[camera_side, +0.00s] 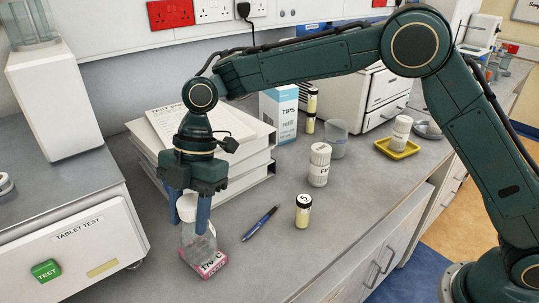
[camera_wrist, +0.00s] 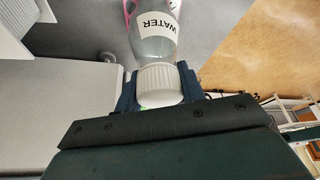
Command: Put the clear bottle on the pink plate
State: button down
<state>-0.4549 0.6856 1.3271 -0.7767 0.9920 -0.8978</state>
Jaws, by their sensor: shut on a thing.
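My gripper (camera_side: 194,212) points straight down at the left of the bench, with its blue fingers shut on the clear bottle (camera_side: 197,241) near its white cap. In the wrist view, the cap sits between the fingers of my gripper (camera_wrist: 158,90), and the clear bottle (camera_wrist: 152,45) bears a WATER label. The bottle is upright over the pink plate (camera_side: 211,267), which has dark markings on its front. A pink edge of the plate (camera_wrist: 128,9) shows beside the bottle. The bottle hides much of the plate, and I cannot tell whether its base touches it.
A blue pen (camera_side: 260,223) and a yellow vial (camera_side: 303,211) lie and stand to the right. A white jar (camera_side: 319,164) is behind them. Stacked binders (camera_side: 242,160) stand close behind my gripper. A yellow tray (camera_side: 397,148) holds a white jar. The front right bench is clear.

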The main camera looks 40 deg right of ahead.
jog(key=c, duration=0.9)
grip_release()
jog(key=shift+f, duration=0.1)
jog(key=shift+o, duration=0.2)
jog(key=shift+v, duration=3.45)
jog(key=shift+d+r, duration=0.15)
jog(key=shift+r, duration=0.25)
